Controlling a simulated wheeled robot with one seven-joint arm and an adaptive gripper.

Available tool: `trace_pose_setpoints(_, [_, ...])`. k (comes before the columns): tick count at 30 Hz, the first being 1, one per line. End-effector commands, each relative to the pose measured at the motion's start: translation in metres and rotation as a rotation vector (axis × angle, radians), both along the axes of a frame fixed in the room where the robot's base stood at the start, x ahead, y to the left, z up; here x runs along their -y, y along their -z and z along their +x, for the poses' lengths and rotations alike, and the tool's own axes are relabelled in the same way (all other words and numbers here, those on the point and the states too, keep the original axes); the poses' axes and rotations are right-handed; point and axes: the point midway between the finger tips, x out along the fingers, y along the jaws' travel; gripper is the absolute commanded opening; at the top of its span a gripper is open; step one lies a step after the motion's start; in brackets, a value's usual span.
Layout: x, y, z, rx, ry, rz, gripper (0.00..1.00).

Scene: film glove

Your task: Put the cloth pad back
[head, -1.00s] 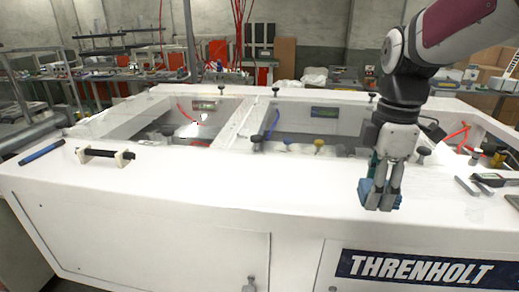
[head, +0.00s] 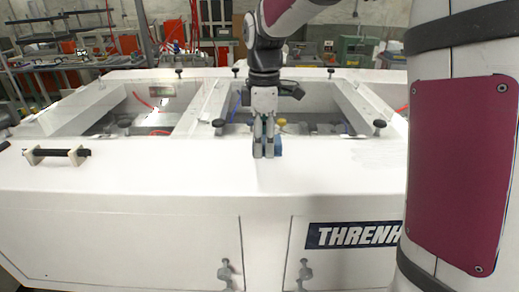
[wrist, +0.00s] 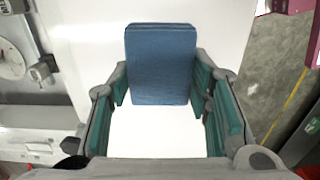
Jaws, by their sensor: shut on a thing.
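The blue cloth pad (wrist: 160,65) is a thick rectangular block. In the wrist view it sits between the fingertips of my gripper (wrist: 160,82), which is shut on it, and its far end sticks out past them. In the head view my gripper (head: 264,150) points down over the front white top of the cabinet (head: 180,175). There the pad (head: 278,147) shows as a small blue patch beside the fingers, mostly hidden by them. I cannot tell whether the pad touches the top.
A black bar handle (head: 68,153) on pale mounts stands at the left of the top. Open recesses with a divider (head: 203,108) lie behind my gripper. Black knobs (head: 219,123) stick up along the recess edge. The front top between the handle and my gripper is clear.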

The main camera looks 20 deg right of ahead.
Motion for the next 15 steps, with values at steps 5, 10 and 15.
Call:
trace_pose_setpoints(5, [-0.001,0.016,-0.001,-0.004,0.000,-0.001,0.23])
trace_pose_setpoints(10, [-0.001,0.034,0.000,-0.001,-0.001,-0.001,0.23])
trace_pose_setpoints(15, [-0.001,0.036,0.001,0.000,0.000,-0.001,0.23])
